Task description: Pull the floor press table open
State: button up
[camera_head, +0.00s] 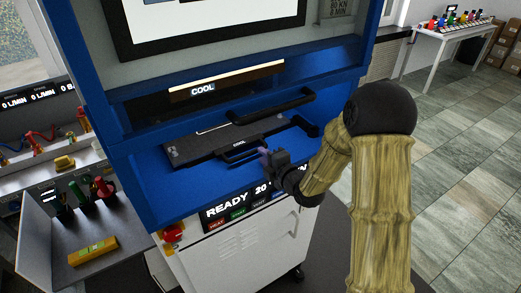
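The floor press is a blue-framed machine (130,165) on a white cabinet (240,250). Its dark press table (195,148) lies in the blue bay, under an upper part labelled "COOL". A second "COOL" label sits near the table's front edge. A black bar handle (252,151) runs along that edge. My gripper (265,154) is at the handle's right part, touching it or very close. The fingers are small and dark, and I cannot tell whether they are closed around the bar. My bamboo-textured arm comes in from the right.
Another black bar (275,106) stands above the table's right side. A display reading "READY 20" and a red button (172,233) are below the bay. A side bench (75,235) with tools is at left. Tiled floor is open at right.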

jog(key=shift+p+x, duration=0.35)
jog(key=shift+x, duration=1)
grip_shut()
jog(key=shift+d, duration=0.15)
